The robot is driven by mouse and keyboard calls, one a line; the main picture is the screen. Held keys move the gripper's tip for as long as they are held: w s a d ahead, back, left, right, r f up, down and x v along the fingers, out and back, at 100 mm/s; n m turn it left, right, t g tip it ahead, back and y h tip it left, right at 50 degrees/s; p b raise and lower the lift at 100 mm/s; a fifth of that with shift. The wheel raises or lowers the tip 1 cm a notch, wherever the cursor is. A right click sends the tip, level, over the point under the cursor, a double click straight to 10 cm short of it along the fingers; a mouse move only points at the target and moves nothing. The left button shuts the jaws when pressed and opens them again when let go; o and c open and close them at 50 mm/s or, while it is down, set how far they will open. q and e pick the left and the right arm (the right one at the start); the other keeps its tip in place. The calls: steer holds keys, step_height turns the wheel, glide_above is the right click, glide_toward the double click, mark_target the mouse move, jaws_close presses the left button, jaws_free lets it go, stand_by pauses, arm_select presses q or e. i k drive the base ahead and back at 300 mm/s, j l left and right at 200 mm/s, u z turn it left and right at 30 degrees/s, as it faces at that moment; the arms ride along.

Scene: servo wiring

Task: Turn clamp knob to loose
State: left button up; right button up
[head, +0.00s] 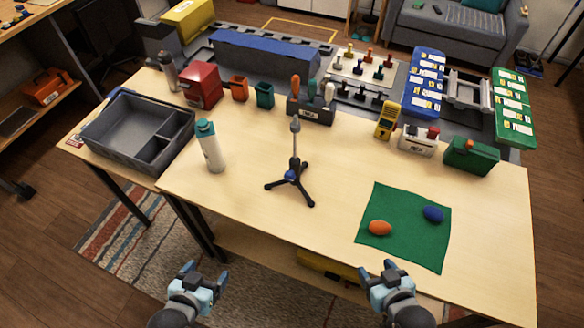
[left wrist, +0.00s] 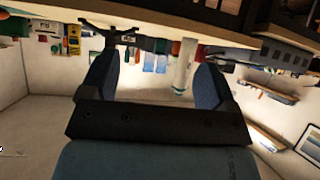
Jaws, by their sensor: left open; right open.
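A small black tripod stand (head: 295,160) stands upright near the middle of the table, with a grey clamp-like head (head: 295,125) on top. A small blue part (head: 290,174), which may be the knob, sits low at its hub; its setting is too small to tell. My left gripper (head: 204,272) is open and empty in front of the table's near edge, left of the stand and apart from it. My right gripper (head: 377,268) is open and empty near the front edge, right of the stand. The left wrist view is upside down; the stand (left wrist: 112,30) shows beside the open fingers.
A white bottle with a teal cap (head: 210,148) stands left of the stand, and a grey bin (head: 130,152) is further left. A green mat (head: 405,250) with an orange and a blue ball lies at the right. A tool holder (head: 312,112) is behind the stand.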

mark_target(290, 176)
steer(key=k+j+z, duration=0.15)
steer(key=z, duration=0.2)
steer(key=k+j+z, duration=0.1)
steer(key=k+z, duration=0.25)
steer(key=i, duration=0.1)
